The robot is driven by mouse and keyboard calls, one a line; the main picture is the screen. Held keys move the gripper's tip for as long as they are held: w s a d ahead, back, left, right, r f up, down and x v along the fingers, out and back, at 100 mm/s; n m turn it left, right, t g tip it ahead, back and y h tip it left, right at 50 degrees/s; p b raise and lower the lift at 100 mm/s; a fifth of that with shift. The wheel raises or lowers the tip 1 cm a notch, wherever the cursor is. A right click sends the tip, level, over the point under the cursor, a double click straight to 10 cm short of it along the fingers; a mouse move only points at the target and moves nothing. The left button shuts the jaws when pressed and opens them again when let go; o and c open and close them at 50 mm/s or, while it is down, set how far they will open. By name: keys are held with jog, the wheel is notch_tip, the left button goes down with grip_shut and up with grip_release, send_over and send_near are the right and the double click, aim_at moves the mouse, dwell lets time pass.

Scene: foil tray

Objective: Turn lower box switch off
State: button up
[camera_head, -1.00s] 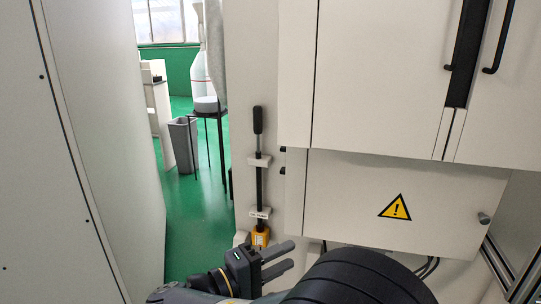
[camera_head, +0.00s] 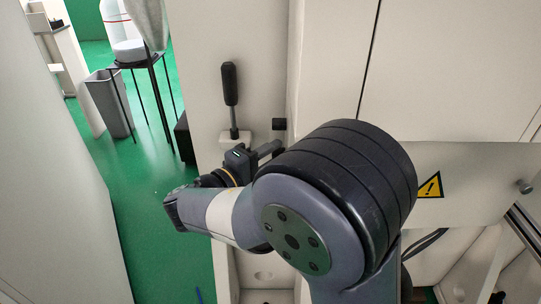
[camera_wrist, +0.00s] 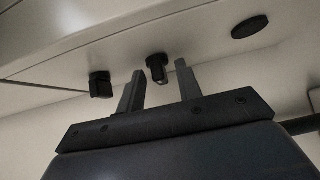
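In the wrist view, two black switch knobs stick out of the pale cabinet face, one at left (camera_wrist: 101,85) and one near the middle (camera_wrist: 157,68). My gripper (camera_wrist: 159,80) is open and empty, its fingers pointing at that face. The middle knob appears between the fingertips; contact cannot be told. In the head view, one black knob (camera_head: 279,124) shows on the cabinet's side, just above my gripper (camera_head: 268,150). The other knob is hidden there by my gripper and arm. I cannot tell the switch position.
A black-handled lever (camera_head: 230,85) stands on the pale panel left of the knob, close to my gripper. A lower box with a yellow warning sign (camera_head: 430,186) is partly behind my arm. A dark round disc (camera_wrist: 250,27) shows at upper right. Green floor (camera_head: 150,230) lies left.

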grip_shut()
dwell(0.4)
